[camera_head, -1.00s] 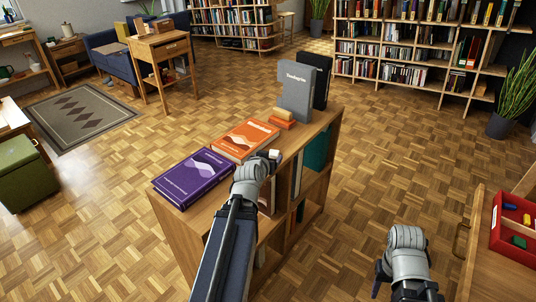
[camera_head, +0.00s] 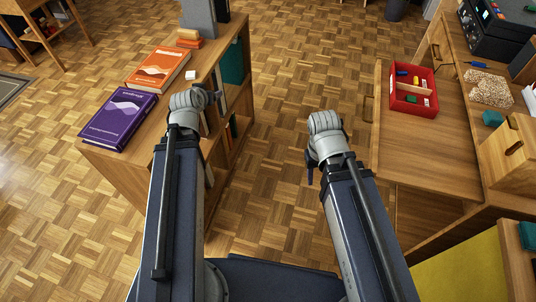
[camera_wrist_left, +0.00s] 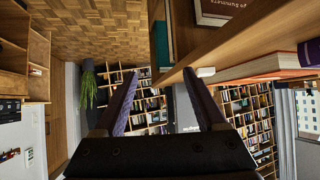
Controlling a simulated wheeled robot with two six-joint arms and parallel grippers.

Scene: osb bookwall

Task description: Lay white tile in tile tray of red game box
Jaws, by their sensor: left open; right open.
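The white tile (camera_head: 190,75) lies on top of the low bookcase, near its right edge, beside the orange book. Which compartment is the tile tray is too small to tell. My right gripper (camera_head: 309,167) is open over the floor gap, its fingers partly hidden by the wrist.
The low bookcase (camera_head: 112,165) bears a purple book (camera_head: 120,118), an orange book (camera_head: 158,68) and small orange blocks (camera_head: 190,40). The desk (camera_head: 420,150) has bare wood in front of the red box. Parquet floor (camera_head: 275,90) lies clear between them.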

